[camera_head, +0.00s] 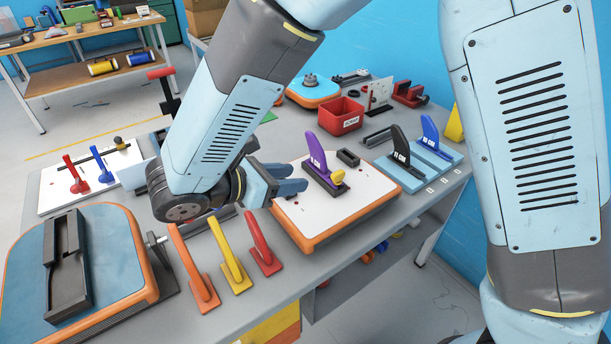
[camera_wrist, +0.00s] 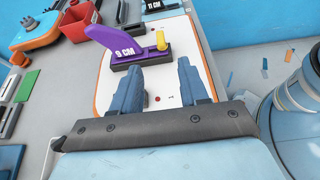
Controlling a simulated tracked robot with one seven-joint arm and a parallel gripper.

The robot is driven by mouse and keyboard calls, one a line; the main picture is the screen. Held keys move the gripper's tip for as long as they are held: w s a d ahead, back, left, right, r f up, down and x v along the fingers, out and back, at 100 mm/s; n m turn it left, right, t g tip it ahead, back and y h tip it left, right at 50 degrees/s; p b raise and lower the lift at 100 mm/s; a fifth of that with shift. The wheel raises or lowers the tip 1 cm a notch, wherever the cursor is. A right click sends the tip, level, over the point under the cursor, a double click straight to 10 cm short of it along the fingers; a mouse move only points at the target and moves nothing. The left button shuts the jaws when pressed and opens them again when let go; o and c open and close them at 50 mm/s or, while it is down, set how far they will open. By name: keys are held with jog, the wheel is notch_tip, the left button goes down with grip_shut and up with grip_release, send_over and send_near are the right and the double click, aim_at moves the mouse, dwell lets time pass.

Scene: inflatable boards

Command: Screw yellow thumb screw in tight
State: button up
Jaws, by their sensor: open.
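The yellow thumb screw (camera_head: 338,177) stands at the end of the dark fin box on a white board (camera_head: 358,206) with an orange edge. It also shows in the wrist view (camera_wrist: 161,41), upright beside the purple fin (camera_wrist: 108,38) marked 9 CM. The purple fin (camera_head: 316,158) sits in the dark base. My gripper (camera_head: 302,178) is open and empty, with its blue fingers (camera_wrist: 160,70) over the board. In the wrist view the screw lies just beyond the fingertips, roughly in line with the gap. I see no contact. The screw's thread is hidden.
Orange, yellow and red fins (camera_head: 231,256) stand at the bench front. A blue board (camera_head: 105,260) lies at left. Black (camera_head: 400,147) and blue (camera_head: 430,132) fins stand to the right, with a red bin (camera_head: 340,116) behind. A small dark block (camera_head: 348,157) lies near the purple fin.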

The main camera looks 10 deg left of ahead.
jog(key=shift+v, duration=0.8)
jog(key=w+d+r+m+g, duration=0.2)
jog(key=d+r+m+g, duration=0.15)
jog(key=d, duration=0.45)
jog(key=w+d+r+m+g+y, duration=0.1)
jog(key=w+d+r+m+g, duration=0.1)
jog(key=d+m, duration=0.4)
jog(key=w+d+r+m+g, duration=0.2)
jog(key=d+r+m+g, duration=0.1)
jog(key=d, duration=0.6)
jog(key=s+d+r+m+t+y, duration=0.2)
jog(key=s+d+r+m+y, duration=0.1)
jog(key=d+m, duration=0.4)
jog(key=s+d+r+m+t+y, duration=0.2)
jog(key=s+d+r+m+y, duration=0.1)
jog(key=d+m, duration=0.5)
jog(key=shift+d+r+y, duration=0.5)
jog(key=shift+d+y, duration=0.35)
jog(key=shift+y, duration=0.05)
jog(key=shift+c, duration=0.3)
